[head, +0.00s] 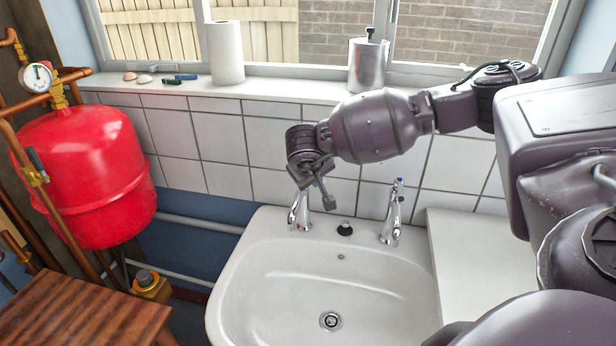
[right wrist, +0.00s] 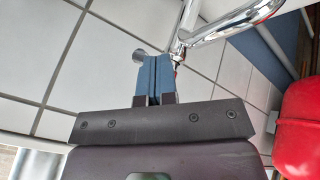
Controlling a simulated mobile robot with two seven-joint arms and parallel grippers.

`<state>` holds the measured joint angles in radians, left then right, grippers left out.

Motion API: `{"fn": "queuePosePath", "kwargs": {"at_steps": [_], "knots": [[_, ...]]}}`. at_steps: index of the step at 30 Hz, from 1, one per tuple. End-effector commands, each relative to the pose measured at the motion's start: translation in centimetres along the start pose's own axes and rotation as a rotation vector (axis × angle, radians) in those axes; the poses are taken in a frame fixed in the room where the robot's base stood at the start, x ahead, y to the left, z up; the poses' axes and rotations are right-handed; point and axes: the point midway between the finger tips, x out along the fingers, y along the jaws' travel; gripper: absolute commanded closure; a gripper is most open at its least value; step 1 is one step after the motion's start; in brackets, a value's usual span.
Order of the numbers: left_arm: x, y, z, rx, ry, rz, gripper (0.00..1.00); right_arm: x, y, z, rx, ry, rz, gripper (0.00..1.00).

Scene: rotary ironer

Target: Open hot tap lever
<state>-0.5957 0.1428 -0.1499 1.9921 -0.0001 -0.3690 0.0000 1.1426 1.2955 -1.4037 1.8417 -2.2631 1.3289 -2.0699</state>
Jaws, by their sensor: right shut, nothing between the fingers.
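The white sink (head: 232,290) carries two chrome taps at its back edge. The left tap (head: 299,212) stands partly behind my right gripper (head: 329,202); in the right wrist view this tap (right wrist: 222,28) shows at the top, with a small red mark near its lever joint. The right tap (head: 392,215) has a blue mark on top. My left gripper is out of view.
A dark plug (head: 344,228) sits between the taps. A white counter (head: 475,265) lies right of the sink. A red tank (head: 85,175) with copper pipes stands left. A paper roll (head: 226,52) and a metal canister (head: 368,65) stand on the windowsill.

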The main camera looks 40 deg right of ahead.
Motion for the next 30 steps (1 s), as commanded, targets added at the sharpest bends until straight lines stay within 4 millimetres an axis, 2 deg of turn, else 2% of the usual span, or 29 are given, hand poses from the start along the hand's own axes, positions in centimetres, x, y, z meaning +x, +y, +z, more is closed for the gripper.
{"fn": "queuePosePath", "kwargs": {"at_steps": [12, 30], "knots": [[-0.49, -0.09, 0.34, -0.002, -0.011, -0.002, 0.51, 0.37, 1.02, 0.24, -0.011, 0.005, -0.006, 1.00], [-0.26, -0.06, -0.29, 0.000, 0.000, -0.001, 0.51, 0.17, 0.76, 0.10, -0.011, 0.005, -0.007, 1.00]]}}
